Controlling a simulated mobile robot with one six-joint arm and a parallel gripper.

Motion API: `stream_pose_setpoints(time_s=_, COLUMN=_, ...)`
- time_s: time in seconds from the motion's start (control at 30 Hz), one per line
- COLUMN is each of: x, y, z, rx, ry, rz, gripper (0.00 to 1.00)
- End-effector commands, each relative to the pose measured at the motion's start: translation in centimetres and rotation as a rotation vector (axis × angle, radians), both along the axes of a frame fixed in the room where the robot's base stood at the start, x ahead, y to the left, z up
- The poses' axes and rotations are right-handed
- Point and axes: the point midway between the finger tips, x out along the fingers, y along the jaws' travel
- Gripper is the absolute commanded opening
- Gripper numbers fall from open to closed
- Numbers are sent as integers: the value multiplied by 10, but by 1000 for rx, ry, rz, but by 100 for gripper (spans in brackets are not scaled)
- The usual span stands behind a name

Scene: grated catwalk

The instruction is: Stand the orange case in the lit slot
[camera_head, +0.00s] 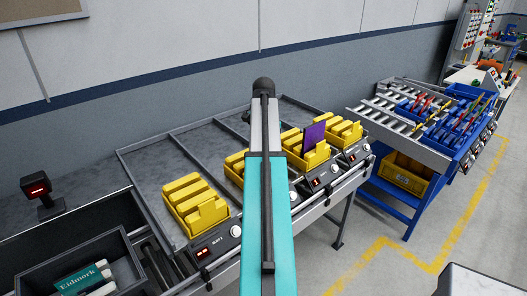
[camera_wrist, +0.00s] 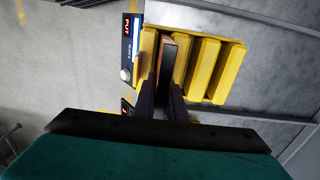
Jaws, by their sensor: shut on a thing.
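In the wrist view my gripper (camera_wrist: 163,105) is shut on the orange case (camera_wrist: 168,46), seen end-on as a dark, narrow shape with an orange-brown edge. The case is upright between two yellow walls of a slot rack (camera_wrist: 206,68). Whether it touches the slot floor cannot be told. Beside this rack a display (camera_wrist: 127,25) is lit with the word PUT. In the head view my own arm hides the gripper and the case.
A row of yellow racks (camera_head: 195,207) stands on a grey bench; one rack holds a purple case (camera_head: 314,136). A dark bin (camera_head: 127,262) at lower left holds a teal Eidmork case (camera_head: 83,279). A blue trolley (camera_head: 400,204) stands at right.

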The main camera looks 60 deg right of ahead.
Motion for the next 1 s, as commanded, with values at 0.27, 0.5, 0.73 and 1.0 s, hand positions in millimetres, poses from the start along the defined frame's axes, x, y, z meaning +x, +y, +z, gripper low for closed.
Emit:
stream_pose_setpoints(time_s=0.27, x=0, y=0, z=-8, rx=0, ry=0, rz=0, gripper=0)
stream_pose_setpoints(time_s=0.5, x=0, y=0, z=-14, rx=0, ry=0, rz=0, gripper=0)
stream_pose_setpoints(time_s=0.73, x=0, y=0, z=-20, rx=0, ry=0, rz=-1, gripper=0)
stream_pose_setpoints(time_s=1.0, x=-1, y=0, z=-26, rx=0, ry=0, rz=-1, gripper=0)
